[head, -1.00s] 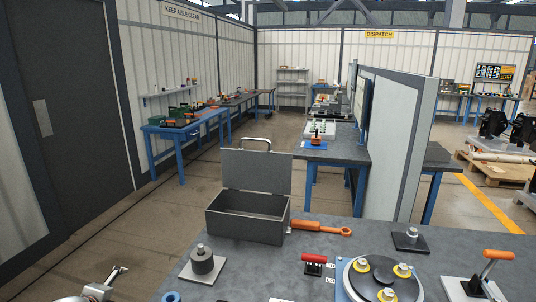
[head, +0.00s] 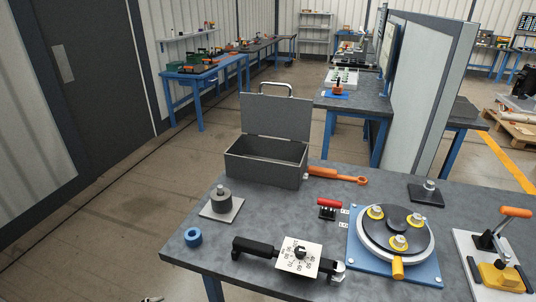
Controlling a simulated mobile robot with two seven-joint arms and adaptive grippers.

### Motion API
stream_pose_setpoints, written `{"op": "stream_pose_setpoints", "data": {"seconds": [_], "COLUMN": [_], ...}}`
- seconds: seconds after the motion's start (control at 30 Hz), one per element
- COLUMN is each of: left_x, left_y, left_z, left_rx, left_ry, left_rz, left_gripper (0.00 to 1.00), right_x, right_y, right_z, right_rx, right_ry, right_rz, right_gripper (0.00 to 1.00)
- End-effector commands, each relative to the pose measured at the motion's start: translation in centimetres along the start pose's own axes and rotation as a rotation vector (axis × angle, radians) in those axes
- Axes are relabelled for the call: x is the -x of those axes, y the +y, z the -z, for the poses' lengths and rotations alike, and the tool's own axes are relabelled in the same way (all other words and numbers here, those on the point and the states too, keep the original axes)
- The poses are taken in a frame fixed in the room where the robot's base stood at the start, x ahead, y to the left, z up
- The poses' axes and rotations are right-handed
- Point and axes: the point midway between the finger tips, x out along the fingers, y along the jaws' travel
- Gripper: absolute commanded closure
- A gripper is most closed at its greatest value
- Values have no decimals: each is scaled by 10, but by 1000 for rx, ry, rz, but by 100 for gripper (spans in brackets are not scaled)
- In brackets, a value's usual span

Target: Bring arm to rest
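Only a small pale tip of what looks like my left gripper (head: 151,299) shows at the bottom edge of the head view. It is left of the grey workbench (head: 205,258), apart from everything on it. Whether it is open or shut is hidden. My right gripper is out of view. On the bench a round turntable (head: 372,246) on a blue plate carries several metal couplers with yellow rings. A black bar tool (head: 256,247) with a white dial plate (head: 297,257) lies at the front edge. A grey post on a plate (head: 221,202) stands at the left.
An open grey metal box (head: 266,165) stands at the back left of the bench, beside an orange-handled tool (head: 336,175). A blue ring (head: 193,237) lies near the left corner. An orange-handled toggle clamp (head: 494,240) is at the right. Floor left of the bench is clear.

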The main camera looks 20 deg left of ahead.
Motion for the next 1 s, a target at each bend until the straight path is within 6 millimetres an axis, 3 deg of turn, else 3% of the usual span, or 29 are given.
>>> {"op": "stream_pose_setpoints", "data": {"seconds": [0.2, 0.4, 0.6, 1.0], "left_x": [-11, -19, -22, -23], "left_y": [59, 100, 116, 118], "left_z": [43, 90, 117, 120], "left_rx": [248, 460, 565, 577], "left_ry": [36, 67, 82, 84], "left_rz": [10, 20, 25, 24], "left_gripper": [5, 5, 5, 5], "right_x": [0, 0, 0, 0], "right_y": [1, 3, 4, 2], "right_z": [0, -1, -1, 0], "right_rx": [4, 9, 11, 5], "right_ry": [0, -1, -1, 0], "right_rz": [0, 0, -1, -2], "right_gripper": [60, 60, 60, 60]}}
